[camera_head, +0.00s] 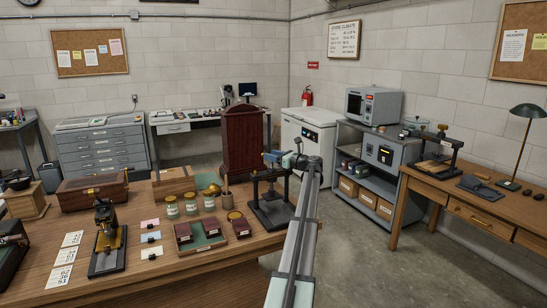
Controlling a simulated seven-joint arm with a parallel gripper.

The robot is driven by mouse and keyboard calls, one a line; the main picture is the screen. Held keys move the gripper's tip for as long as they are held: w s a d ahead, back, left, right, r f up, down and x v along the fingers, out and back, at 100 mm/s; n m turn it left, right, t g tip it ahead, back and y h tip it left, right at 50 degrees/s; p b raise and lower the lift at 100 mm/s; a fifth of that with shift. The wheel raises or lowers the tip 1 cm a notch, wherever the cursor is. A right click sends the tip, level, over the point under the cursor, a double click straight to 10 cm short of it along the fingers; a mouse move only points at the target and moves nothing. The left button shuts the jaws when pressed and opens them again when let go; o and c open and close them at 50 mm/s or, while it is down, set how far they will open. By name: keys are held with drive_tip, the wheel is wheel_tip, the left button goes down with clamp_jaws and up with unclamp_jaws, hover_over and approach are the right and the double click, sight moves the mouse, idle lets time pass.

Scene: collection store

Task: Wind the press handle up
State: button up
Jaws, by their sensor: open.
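A small black press (273,209) stands on the right end of the wooden table, on a flat dark base with an upright frame. My gripper (268,158) is at the end of my pale arm, just above the top of this press, and points left. It is open; nothing clear shows between its fingers. The press handle is too small and too close to my gripper to make out, and I cannot tell whether they touch. A second dark press-like device (443,142) with a top bar stands on the right-hand desk, far from my gripper.
A tall dark red wooden case (243,140) stands close behind and left of the press. Open floor (365,265) lies right of the table (205,267).

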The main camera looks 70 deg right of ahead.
clamp_jaws()
idle(0.4)
drive_tip(key=shift+d, duration=0.1)
drive_tip(key=n+y, duration=0.2)
drive_tip(key=y, duration=0.1)
drive_tip(key=n+y, duration=0.1)
drive_tip(key=y, duration=0.1)
drive_tip(key=shift+d+t, duration=0.3)
drive_tip(key=shift+d, duration=0.1)
drive_tip(key=n+y, duration=0.3)
drive_tip(key=y, duration=0.2)
drive_tip(key=shift+d+n+g, duration=0.1)
drive_tip(key=shift+n+g, duration=0.2)
drive_tip(key=shift+g, duration=0.1)
drive_tip(key=shift+n+g+y, duration=0.8)
drive_tip(key=shift+n+y, duration=0.4)
drive_tip(key=shift+y, duration=0.6)
